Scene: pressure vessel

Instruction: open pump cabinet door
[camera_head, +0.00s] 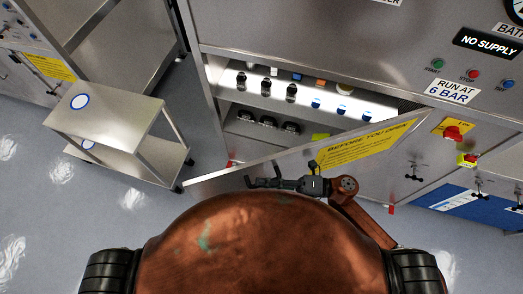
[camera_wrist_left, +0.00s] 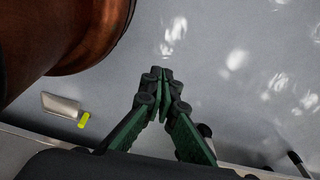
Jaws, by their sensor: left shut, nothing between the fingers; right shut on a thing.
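The pump cabinet door (camera_head: 232,176) stands partly open, swung out from the cabinet, with its free end at the lower left. It carries a yellow label reading "BEFORE YOU OPEN". My right gripper (camera_head: 262,183) lies against the door's outer face, shut on what looks like the small black door handle (camera_head: 249,182); the fingers and handle are hard to tell apart. The cabinet interior (camera_head: 290,112) shows lit shelves with several black and blue-capped parts. My left gripper (camera_wrist_left: 163,75) is shut and empty above the grey floor in the left wrist view, away from the door.
A steel trolley (camera_head: 112,112) with a blue-ringed disc stands left of the door. The control panel (camera_head: 470,72) with buttons and labels is at the upper right. Bare floor (camera_head: 130,215) lies at lower left.

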